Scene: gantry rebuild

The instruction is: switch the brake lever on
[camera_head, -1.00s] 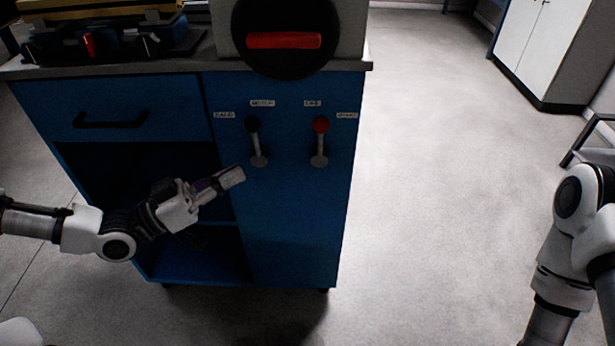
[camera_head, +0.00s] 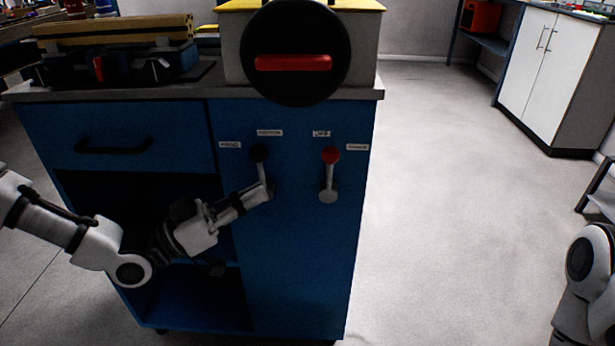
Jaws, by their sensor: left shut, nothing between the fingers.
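Two levers are on the blue cabinet's front panel, both with their knobs upward. The left lever (camera_head: 261,172) has a black knob, and the right lever (camera_head: 329,175) has a red knob and a grey shaft. Small white labels sit around them, too small to read surely, so I cannot tell which one is the brake lever. My left gripper (camera_head: 261,192) is shut and empty. Its tip overlaps the lower end of the black-knobbed lever; I cannot tell whether it touches. My right gripper is out of view; only part of that arm shows at the right edge.
The blue cabinet (camera_head: 292,250) has a drawer handle (camera_head: 114,146) and open shelves on the left. On its top are a machine with a black disc and red bar handle (camera_head: 293,63), and a vice-like device (camera_head: 120,65). Clear floor (camera_head: 440,200) lies to the right.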

